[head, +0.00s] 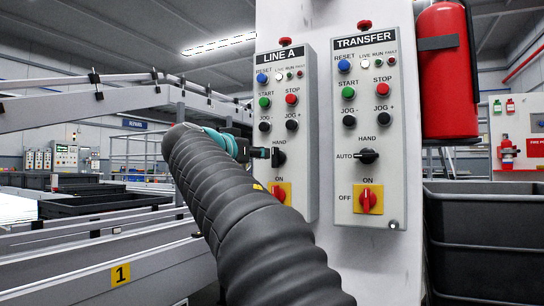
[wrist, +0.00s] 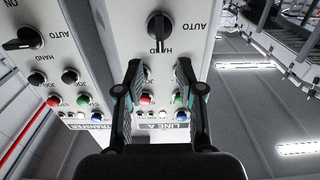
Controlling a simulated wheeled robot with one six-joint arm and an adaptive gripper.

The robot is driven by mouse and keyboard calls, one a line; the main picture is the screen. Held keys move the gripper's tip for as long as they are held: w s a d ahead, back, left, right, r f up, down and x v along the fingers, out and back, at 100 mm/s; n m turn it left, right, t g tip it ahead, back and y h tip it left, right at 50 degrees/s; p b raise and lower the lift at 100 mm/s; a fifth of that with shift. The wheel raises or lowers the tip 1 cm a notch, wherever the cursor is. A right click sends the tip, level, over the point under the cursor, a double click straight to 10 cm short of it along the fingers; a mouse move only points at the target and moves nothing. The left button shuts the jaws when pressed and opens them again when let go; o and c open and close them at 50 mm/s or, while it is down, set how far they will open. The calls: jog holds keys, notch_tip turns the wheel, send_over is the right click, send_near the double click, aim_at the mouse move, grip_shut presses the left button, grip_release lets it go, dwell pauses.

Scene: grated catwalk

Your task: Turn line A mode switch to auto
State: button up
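The line A panel (head: 286,185) is a grey box on a white column, with coloured buttons above a black mode switch (head: 279,157). In the wrist view, which is upside down, the black switch knob (wrist: 159,27) has its pointer toward the HAND label. The AUTO label (wrist: 182,27) is beside it. My gripper (head: 264,153) is at the panel from the left, close to the knob; contact cannot be told. In the wrist view my gripper (wrist: 158,72) has its two fingers apart with nothing between them, and the knob lies beyond the tips.
The transfer panel (head: 369,130) is just right, with its own black mode switch (head: 367,156) pointing to AUTO. A yellow-plated red ON switch (head: 279,194) sits below the line A knob.

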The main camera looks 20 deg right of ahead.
aim_at(273, 155)
jog(key=p+x, duration=0.1)
jog(key=x, duration=0.9)
jog(key=shift+p, duration=0.3)
grip_shut()
